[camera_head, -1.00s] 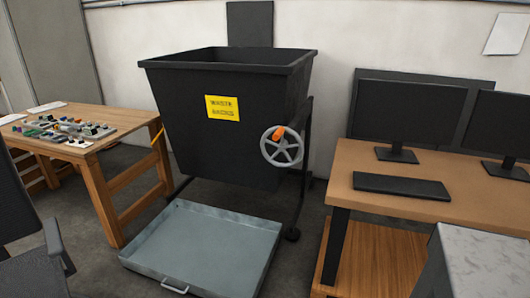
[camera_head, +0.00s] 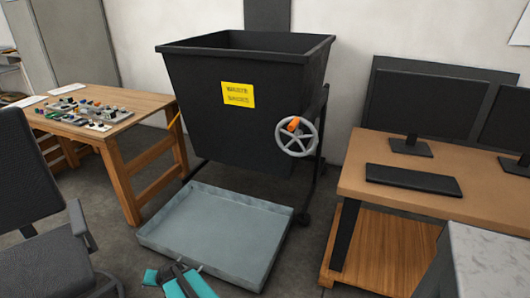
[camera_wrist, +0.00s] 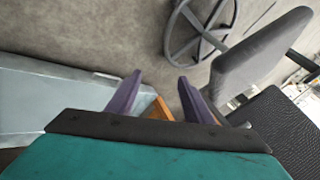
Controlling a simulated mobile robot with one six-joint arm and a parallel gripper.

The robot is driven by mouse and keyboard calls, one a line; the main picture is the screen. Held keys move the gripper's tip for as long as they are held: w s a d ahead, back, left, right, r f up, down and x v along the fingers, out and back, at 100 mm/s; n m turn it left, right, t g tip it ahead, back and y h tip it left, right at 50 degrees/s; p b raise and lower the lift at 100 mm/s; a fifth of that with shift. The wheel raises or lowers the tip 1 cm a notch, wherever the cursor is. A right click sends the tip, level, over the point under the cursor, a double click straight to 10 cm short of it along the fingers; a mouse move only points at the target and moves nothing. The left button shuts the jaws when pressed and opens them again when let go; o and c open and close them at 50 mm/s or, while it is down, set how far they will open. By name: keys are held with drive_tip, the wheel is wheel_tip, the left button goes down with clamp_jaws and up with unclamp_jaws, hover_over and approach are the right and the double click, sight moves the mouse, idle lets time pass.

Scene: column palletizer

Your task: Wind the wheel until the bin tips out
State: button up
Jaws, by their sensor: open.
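The black bin (camera_head: 205,105) with a yellow label stands upright in its frame in the head view. The grey spoked wheel (camera_head: 282,140) with an orange knob (camera_head: 293,124) is on the bin's right side. A shallow grey tray (camera_head: 215,228) lies on the floor in front of the bin. Part of my teal arm shows at the bottom of the head view, in front of the tray and well below the wheel. In the wrist view my gripper (camera_wrist: 157,90) has its two purple fingers apart with nothing held.
A wooden desk (camera_head: 400,190) with monitors and a keyboard stands right of the wheel. A workbench (camera_head: 150,100) with small parts is at the left. An office chair (camera_head: 45,190) is at the left front; a chair seat (camera_wrist: 255,55) shows in the wrist view.

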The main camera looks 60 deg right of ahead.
drive_tip(key=w+d+r+m+t+h+p, duration=0.25)
drive_tip(key=d+r+m+h, duration=0.2)
drive_tip(key=d+r, duration=0.9)
drive_tip(key=m+g+h+p, duration=0.4)
drive_tip(key=m+g+h, duration=0.7)
drive_tip(key=m, duration=0.8)
approach(293, 125)
wheel_tip(293, 125, down, 3)
drive_tip(key=a+t+h, duration=0.2)
drive_tip(key=a, duration=0.1)
drive_tip(key=shift+s+d+f, duration=0.1)
drive_tip(key=shift+s+f, duration=0.05)
drive_tip(key=shift+s, duration=0.25)
drive_tip(key=shift+d, duration=0.2)
drive_tip(key=shift+w+d+b, duration=0.2)
drive_tip(key=shift+d+b, duration=0.1)
drive_tip(key=shift+d, duration=1.7)
drive_tip(key=shift+w+d+b, duration=0.15)
drive_tip(key=shift+d+b, duration=0.15)
drive_tip(key=shift+d, duration=1.75)
drive_tip(key=shift+w+d+p, duration=0.1)
drive_tip(key=shift+d+p, duration=0.2)
drive_tip(key=shift+d, duration=2.85)
